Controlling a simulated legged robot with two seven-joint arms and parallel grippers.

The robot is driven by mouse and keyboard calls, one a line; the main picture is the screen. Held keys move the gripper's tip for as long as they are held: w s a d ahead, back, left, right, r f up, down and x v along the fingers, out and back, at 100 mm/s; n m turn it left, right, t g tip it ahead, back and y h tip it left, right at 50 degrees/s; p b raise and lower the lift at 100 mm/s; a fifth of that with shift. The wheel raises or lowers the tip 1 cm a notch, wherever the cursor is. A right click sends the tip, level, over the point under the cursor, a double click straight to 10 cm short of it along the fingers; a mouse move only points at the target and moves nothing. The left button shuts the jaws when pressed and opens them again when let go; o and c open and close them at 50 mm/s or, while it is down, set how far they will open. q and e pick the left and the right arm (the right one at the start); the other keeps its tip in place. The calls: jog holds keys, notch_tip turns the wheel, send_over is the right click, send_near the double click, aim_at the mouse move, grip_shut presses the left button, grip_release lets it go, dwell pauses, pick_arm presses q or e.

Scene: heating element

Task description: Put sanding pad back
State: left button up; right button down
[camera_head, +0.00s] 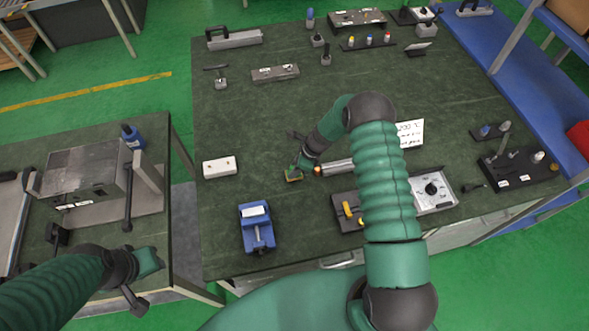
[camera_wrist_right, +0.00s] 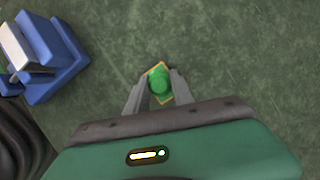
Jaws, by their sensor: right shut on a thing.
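The sanding pad (camera_head: 293,176) has a green knob on a flat base with a yellow-orange edge. It is near the front middle of the dark green table, to the right of and beyond the blue vise. My right gripper (camera_head: 299,168) reaches down to it. In the right wrist view, the two grey fingers of the right gripper (camera_wrist_right: 156,90) are on either side of the green knob of the sanding pad (camera_wrist_right: 159,80), shut on it. I cannot tell whether its base touches the table.
The blue vise (camera_head: 258,234) stands at the front, left of the pad. A white block (camera_head: 220,167) is further left. A metal cylinder (camera_head: 337,167) lies close right of the pad. A dark tray with yellow pieces (camera_head: 347,210) and a control box (camera_head: 433,190) are at front right. Mid-table is mostly clear.

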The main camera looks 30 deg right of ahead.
jog(key=shift+a+f, duration=0.25)
jog(key=shift+f, duration=0.3)
jog(key=shift+a, duration=0.35)
jog(key=shift+a+r, duration=0.1)
jog(key=shift+a, duration=0.5)
jog(key=c, duration=1.5)
grip_release()
jog(key=shift+f, duration=0.2)
jog(key=o, duration=0.4)
jog(key=shift+d+f, duration=0.1)
jog(key=shift+d, duration=0.7)
jog(key=r, duration=0.2)
jog(key=s+r+b, duration=0.1)
jog(key=r, duration=0.2)
jog(key=shift+d+r, duration=0.2)
pick_arm(q)
jog(key=shift+s+a+f+b, duration=0.1)
jog(key=shift+a+f+b, duration=0.4)
jog(key=shift+a+f, duration=0.35)
pick_arm(e)
jog(key=v, duration=0.7)
jog(key=shift+d+f, duration=0.2)
jog(key=shift+d, duration=0.1)
pick_arm(q)
jog(key=shift+f, duration=0.1)
pick_arm(e)
jog(key=shift+a, duration=0.1)
